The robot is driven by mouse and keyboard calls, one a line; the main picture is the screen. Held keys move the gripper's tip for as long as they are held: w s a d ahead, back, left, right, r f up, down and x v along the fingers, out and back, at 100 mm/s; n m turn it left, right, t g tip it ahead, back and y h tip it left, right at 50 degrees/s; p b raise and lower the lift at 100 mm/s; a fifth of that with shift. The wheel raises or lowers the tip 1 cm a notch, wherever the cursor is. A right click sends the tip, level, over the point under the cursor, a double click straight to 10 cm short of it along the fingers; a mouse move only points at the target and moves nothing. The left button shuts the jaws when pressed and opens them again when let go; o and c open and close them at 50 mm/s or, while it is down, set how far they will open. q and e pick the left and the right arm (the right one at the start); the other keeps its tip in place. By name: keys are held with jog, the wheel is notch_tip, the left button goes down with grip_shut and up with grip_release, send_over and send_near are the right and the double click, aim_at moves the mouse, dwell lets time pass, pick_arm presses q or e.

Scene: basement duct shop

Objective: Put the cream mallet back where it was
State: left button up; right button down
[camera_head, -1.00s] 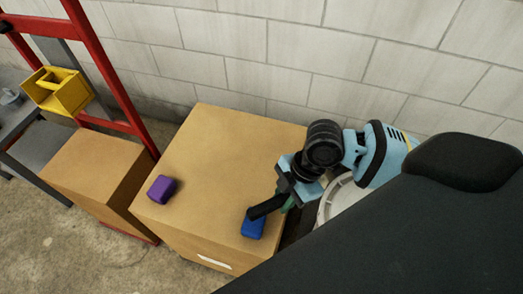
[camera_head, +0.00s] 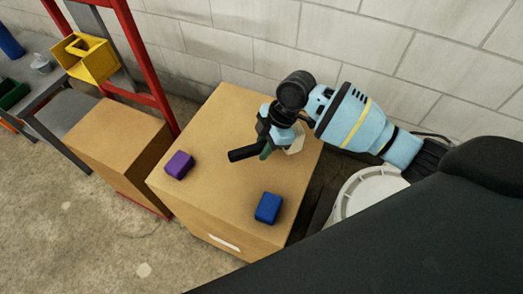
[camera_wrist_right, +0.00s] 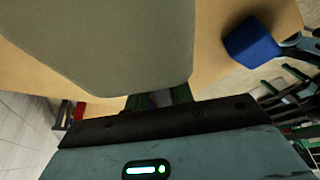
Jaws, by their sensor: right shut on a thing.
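My right gripper (camera_head: 266,150) is shut on the cream mallet, over the back half of a large cardboard box (camera_head: 212,128). The mallet's black handle (camera_head: 242,155) sticks out to the left of the fingers. Its cream head (camera_head: 297,142) shows partly behind the gripper on the right. In the right wrist view, the cream head (camera_wrist_right: 100,45) fills the upper left, close to the camera, and hides much of the box top. I cannot tell for sure whether the mallet touches the box. My left gripper is not in view.
A purple block (camera_head: 179,165) sits at the box's left edge, and a blue block (camera_head: 268,208) near its front right. A smaller box (camera_head: 115,140) stands to the left, beside a red frame (camera_head: 150,70) with a yellow bin (camera_head: 88,62). A block wall is behind.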

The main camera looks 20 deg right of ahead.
jog(key=shift+w, duration=0.1)
jog(key=shift+w+a, duration=0.1)
jog(key=shift+w, duration=0.2)
jog(key=shift+f+b, duration=0.35)
jog(key=shift+f, duration=1.4)
jog(key=shift+f, duration=0.2)
jog(key=c, duration=1.2)
grip_release()
jog(key=shift+r, duration=0.15)
